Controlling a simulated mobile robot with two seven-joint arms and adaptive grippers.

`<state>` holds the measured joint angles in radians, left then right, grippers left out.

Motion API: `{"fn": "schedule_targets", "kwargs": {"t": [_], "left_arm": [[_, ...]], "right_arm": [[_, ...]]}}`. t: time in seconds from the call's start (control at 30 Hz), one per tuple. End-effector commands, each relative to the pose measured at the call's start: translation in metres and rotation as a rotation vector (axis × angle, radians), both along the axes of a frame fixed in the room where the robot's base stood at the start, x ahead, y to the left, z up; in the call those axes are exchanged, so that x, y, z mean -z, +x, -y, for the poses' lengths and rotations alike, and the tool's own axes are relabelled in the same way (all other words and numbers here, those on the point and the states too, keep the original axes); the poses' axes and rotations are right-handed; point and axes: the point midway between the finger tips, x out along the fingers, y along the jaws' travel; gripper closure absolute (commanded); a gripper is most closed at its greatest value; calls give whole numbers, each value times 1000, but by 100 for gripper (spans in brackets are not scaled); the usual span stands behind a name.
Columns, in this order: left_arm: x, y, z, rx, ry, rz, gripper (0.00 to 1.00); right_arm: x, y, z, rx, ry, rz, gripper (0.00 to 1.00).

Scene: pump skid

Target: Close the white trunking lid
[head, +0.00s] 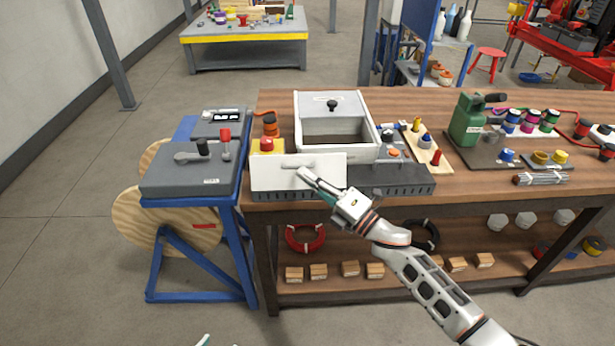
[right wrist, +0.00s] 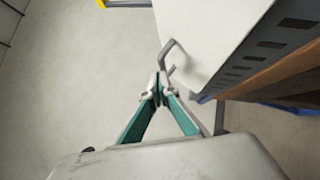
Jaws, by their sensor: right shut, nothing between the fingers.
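The white trunking lid (head: 272,174) is a flat panel over the left part of the grey slotted trunking (head: 392,178) at the bench's front edge. The right part of the trunking is not under the lid. A thin bent handle (right wrist: 174,52) stands on the lid. My right gripper (head: 306,176) is shut and empty, its fingertips (right wrist: 158,88) close beside the handle; I cannot tell whether they touch. Only a small white and teal tip of my left gripper (head: 203,341) shows at the bottom edge, so its jaws are hidden.
Directly behind the lid stand a white open box (head: 374,126) and a yellow box with a red button (head: 266,146). A grey lever panel (head: 190,172) on a blue stand is to the left. A green pump (head: 466,122) and several small parts fill the bench's right.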

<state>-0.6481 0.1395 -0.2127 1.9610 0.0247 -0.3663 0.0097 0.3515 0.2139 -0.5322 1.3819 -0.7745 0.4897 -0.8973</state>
Motion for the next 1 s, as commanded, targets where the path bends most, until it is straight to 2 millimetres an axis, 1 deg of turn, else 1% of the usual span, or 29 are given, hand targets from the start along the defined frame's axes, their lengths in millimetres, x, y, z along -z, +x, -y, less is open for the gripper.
{"fn": "schedule_targets", "kwargs": {"t": [0.03, 0.1, 0.2, 0.3, 0.63, 0.83, 1.0], "left_arm": [[-7, 1, 0, 0, 0, 3, 57], [-11, 2, 0, -1, 0, 5, 57], [-16, 3, 0, 0, 1, 7, 57], [-19, 3, 0, 0, 0, 8, 57], [-13, 2, 0, 1, 2, 6, 57], [-16, 3, 0, 1, 2, 6, 57], [-19, 3, 0, 0, 3, 7, 57]], "right_arm": [[-5, 4, -1, 1, 0, 0, 100], [-7, 7, 1, -1, -6, -47, 100], [-8, 14, 1, -1, -8, -127, 100], [-7, 20, 0, 0, 2, -137, 100], [-5, 44, 0, 0, 0, -134, 100], [-3, 56, -1, 0, 0, -134, 100], [-2, 65, 1, -1, -7, -248, 100]]}}
